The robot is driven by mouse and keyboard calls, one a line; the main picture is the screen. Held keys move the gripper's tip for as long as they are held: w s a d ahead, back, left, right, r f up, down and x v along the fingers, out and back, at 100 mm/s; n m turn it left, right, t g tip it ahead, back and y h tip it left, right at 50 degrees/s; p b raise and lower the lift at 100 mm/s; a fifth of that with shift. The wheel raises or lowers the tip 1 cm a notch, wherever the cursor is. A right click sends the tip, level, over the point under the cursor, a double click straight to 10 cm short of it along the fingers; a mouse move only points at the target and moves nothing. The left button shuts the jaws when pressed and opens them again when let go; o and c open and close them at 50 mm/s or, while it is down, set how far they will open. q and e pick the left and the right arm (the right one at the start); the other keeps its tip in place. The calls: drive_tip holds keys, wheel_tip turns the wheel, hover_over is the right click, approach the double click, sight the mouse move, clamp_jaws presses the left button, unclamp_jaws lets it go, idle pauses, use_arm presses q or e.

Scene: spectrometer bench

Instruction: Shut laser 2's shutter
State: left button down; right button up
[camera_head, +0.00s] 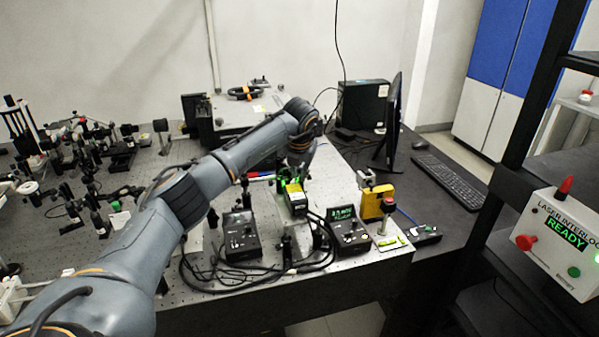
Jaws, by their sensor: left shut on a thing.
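My left arm reaches across the bench from the lower left. Its gripper (299,165) points down at the far end of a black and yellow laser box (295,197) with a green-lit top. The gripper is shut on a small part there, probably the shutter; the fingers and the part are too small and partly hidden to make out. A second, yellow box (373,203) stands to the right. I cannot read which one is laser 2. My right gripper is not in view.
Two black controllers (241,236) (348,232) with cables stand in front of the laser. Optics crowd the left of the bench. A monitor (391,120) and an interlock box reading READY (562,240) stand right.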

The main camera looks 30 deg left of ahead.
use_arm(q)
drive_tip(key=t+b, duration=0.1)
drive_tip(key=b, duration=0.2)
drive_tip(key=shift+s+a+f+h, duration=0.25)
drive_tip(key=shift+s+a+h, duration=0.05)
drive_tip(key=shift+h, duration=0.1)
drive_tip(key=shift+s+r+t, duration=0.1)
drive_tip(key=shift+r+t, duration=0.1)
drive_tip(key=shift+t, duration=0.1)
drive_tip(key=shift+r, duration=0.1)
drive_tip(key=c, duration=1.4)
unclamp_jaws()
drive_tip(key=shift+o, duration=0.2)
drive_tip(key=shift+r, duration=0.1)
